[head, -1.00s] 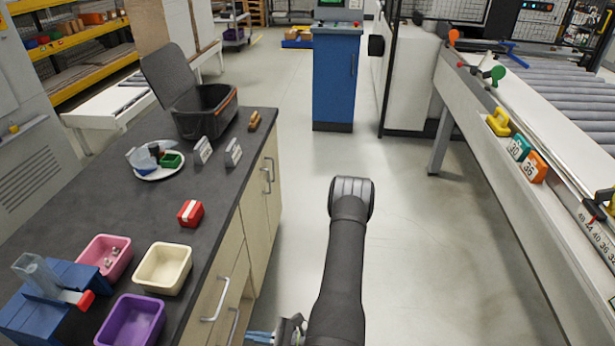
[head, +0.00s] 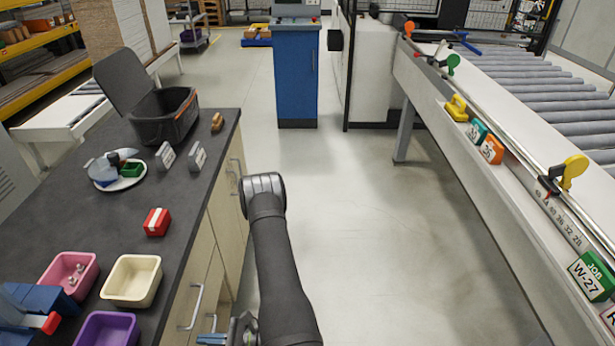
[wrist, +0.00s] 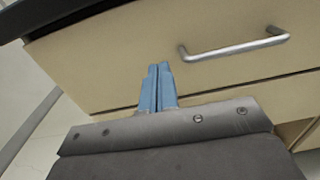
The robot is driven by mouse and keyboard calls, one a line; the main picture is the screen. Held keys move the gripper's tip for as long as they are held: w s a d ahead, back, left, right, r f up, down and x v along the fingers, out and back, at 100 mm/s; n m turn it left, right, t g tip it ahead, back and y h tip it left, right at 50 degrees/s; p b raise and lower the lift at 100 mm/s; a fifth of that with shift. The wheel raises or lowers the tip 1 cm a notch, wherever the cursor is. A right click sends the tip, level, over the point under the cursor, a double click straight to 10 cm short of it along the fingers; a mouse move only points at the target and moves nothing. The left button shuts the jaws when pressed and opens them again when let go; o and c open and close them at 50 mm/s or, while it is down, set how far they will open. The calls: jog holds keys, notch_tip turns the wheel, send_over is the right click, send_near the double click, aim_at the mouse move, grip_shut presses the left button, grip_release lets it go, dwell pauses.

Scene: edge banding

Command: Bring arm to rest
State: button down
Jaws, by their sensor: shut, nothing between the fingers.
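My gripper (wrist: 158,88) shows in the wrist view with its two blue fingers together and nothing between them. It is in front of the tan drawer front (wrist: 140,60) of the counter, to the left of and below a metal bar handle (wrist: 235,48). I cannot tell how far the fingertips are from the drawer front. In the head view only a bit of the gripper (head: 212,339) shows at the bottom edge, beside the counter's drawers. My dark arm rises from the bottom edge to a grey elbow joint in the aisle.
The dark countertop (head: 128,200) at left holds a pink bin (head: 52,285), a cream bin (head: 148,295), a purple bin (head: 105,331), a red box (head: 157,222) and an open black case (head: 168,128). A roller conveyor (head: 520,90) stands at right. The floor between (head: 370,220) is clear.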

aim_at(172, 338)
jog(key=shift+a, duration=2.9)
jog(key=shift+d, duration=0.15)
jog(key=d, duration=1)
jog(key=shift+d, duration=0.2)
jog(key=shift+a, duration=0.15)
jog(key=shift+a, duration=5.7)
